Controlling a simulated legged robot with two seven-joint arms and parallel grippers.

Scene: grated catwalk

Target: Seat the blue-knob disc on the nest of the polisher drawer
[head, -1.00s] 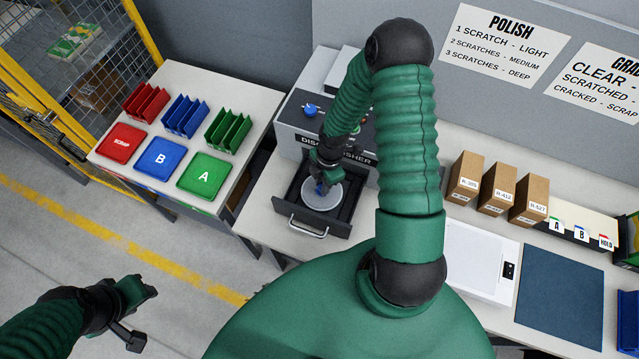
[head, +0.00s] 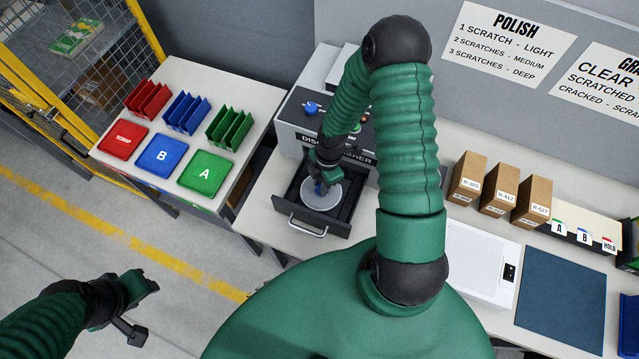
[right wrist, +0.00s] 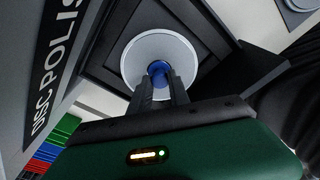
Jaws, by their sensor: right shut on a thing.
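The disc (head: 328,197) is pale grey and round, with a blue knob (right wrist: 158,69) at its centre. It is in the open drawer (head: 291,217) of the disc polisher (head: 296,142), lying roughly flat within the drawer walls. My right gripper (head: 320,183) is shut on the blue knob from above; the right wrist view shows both fingers (right wrist: 160,84) at the knob. The nest under the disc is hidden, so I cannot tell whether the disc touches it. My left gripper (head: 142,308) is empty over the floor at lower left, away from the bench.
Red, blue and green trays (head: 162,156) and racks stand on the left table. Cardboard boxes (head: 499,188), a white device (head: 480,262) and a dark blue mat (head: 560,300) are on the right bench. The drawer handle (head: 308,226) juts out at the front.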

